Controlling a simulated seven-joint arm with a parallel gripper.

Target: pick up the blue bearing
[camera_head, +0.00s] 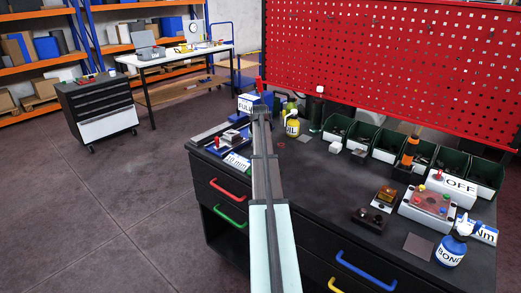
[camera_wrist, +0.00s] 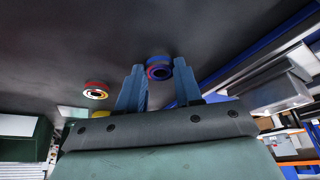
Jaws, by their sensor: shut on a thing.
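The blue bearing (camera_wrist: 159,72) is a small ring with a blue outside and a reddish inner edge. In the wrist view it sits at the tips of my gripper (camera_wrist: 159,75), between the two blue-grey fingers. The fingers are closed on it. In the head view my arm reaches away over the dark table (camera_head: 330,190), and my gripper (camera_head: 260,112) is at its far end, near the white and blue FULL box (camera_head: 248,102). The bearing cannot be made out in the head view. How far it is from the table top is unclear.
Green bins (camera_head: 387,143) line the back below the red pegboard (camera_head: 390,60).

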